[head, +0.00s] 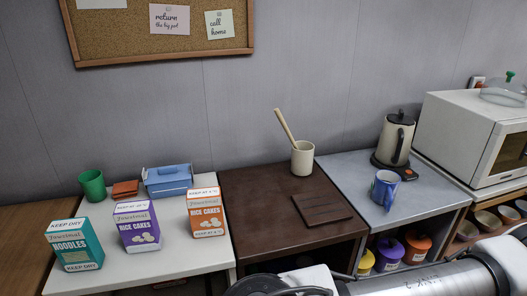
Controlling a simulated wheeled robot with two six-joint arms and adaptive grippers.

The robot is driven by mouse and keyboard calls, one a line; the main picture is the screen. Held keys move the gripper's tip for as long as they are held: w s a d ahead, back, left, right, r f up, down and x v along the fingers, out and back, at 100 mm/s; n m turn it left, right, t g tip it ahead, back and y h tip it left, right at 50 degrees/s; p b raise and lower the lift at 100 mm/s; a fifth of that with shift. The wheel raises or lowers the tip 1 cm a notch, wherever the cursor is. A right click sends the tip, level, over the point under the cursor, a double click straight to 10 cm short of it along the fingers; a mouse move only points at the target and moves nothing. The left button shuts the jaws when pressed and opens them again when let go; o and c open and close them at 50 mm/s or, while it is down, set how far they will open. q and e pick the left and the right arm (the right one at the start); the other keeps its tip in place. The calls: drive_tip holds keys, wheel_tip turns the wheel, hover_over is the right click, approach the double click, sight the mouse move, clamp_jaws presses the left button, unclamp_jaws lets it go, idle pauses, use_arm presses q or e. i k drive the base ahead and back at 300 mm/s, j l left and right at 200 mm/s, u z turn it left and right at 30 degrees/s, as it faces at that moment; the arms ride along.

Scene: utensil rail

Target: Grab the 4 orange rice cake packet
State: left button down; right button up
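An orange and white rice cakes packet (206,212) stands upright on the white table, near its right edge. Its label reads "RICE CAKES", with a "KEEP AT" line on top whose ending looks like "4°C". A purple rice cakes packet (137,227) stands to its left, and a teal noodles packet (75,246) further left. Only one orange packet shows. Part of one of my arms crosses the bottom right, well apart from the packets. Neither gripper's fingers can be made out.
A blue box (168,181), a green cup (93,186) and a brown block (125,189) stand behind the packets. To the right are a crock with a wooden utensil (303,160), a brown board (322,208), a blue mug (384,190), a kettle (396,140) and a microwave (455,135).

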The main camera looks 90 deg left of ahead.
sight(204, 205)
drive_tip(key=u, duration=3.15)
